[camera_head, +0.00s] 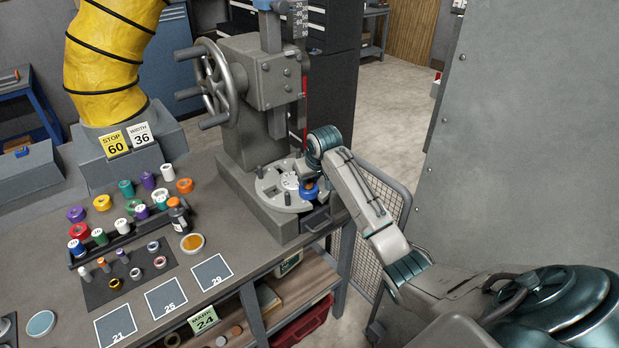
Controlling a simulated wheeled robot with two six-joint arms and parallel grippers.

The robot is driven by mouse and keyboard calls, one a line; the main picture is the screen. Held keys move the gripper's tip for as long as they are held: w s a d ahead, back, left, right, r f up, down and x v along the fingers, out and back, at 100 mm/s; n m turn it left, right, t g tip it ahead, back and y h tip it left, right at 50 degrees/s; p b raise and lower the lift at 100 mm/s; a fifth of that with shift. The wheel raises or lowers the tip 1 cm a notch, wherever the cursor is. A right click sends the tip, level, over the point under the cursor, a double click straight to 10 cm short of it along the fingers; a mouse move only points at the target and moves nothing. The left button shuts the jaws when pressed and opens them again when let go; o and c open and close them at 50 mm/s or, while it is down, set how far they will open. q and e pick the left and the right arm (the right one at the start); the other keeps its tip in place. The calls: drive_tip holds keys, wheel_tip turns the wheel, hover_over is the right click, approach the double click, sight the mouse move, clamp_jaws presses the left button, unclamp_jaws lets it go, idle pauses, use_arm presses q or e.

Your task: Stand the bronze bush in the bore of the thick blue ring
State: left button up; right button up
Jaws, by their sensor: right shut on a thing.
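A thick blue ring (308,193) lies on the round grey table of the press, at its right side. My right gripper (311,182) reaches down from the right, right over the blue ring. It is shut on a small brownish thing, which looks like the bronze bush, at the top of the ring. The fingers and wrist hide most of it, and I cannot tell how deep it sits in the bore. My left gripper is not in view.
The press (262,75) with its handwheel (215,85) stands close left of my right arm. Several coloured rings and spools crowd the bench (222,228) at left, around a dark mat (105,296). A mesh guard (385,200) stands behind my arm.

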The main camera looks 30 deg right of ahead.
drive_tip(key=shift+f, duration=0.3)
drive_tip(key=o, duration=1.1)
drive_tip(key=shift+c, duration=0.2)
drive_tip(key=shift+s+r+b, duration=0.2)
drive_tip(key=shift+r+b, duration=0.15)
drive_tip(key=shift+r, duration=0.15)
drive_tip(key=b+v, duration=0.3)
drive_tip(key=v, duration=0.6)
drive_tip(key=shift+s+r, duration=0.2)
drive_tip(key=shift+r, duration=0.15)
